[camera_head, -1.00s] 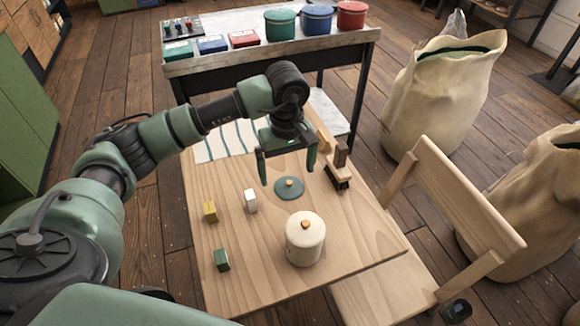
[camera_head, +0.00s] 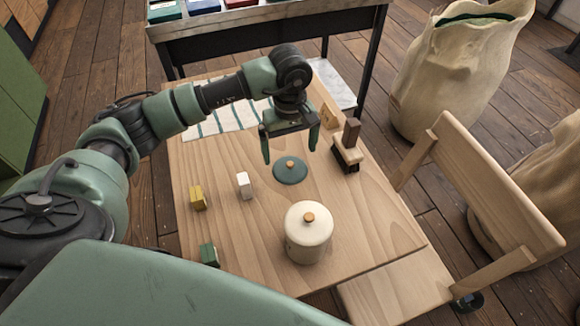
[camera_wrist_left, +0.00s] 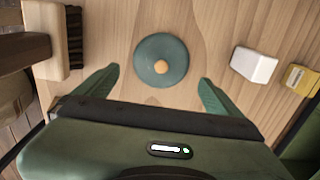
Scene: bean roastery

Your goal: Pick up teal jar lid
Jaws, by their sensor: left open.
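The teal jar lid (camera_head: 290,170) is a round disc with a small wooden knob. It lies flat on the wooden table, behind the cream jar. My left gripper (camera_head: 290,152) is open, with its fingers pointing down above and close to the lid. In the left wrist view the lid (camera_wrist_left: 161,60) lies ahead of and between the two spread fingertips (camera_wrist_left: 160,75), with nothing held. The cream jar (camera_head: 308,238) has its own cream lid with an orange-brown knob. My right gripper does not show.
A wooden brush (camera_head: 347,150) stands right of the lid. A white block (camera_head: 244,186), a yellow block (camera_head: 197,198) and a green block (camera_head: 209,255) sit to the left. A striped cloth (camera_head: 232,118) lies at the table's back. A chair (camera_head: 490,190) stands at the right.

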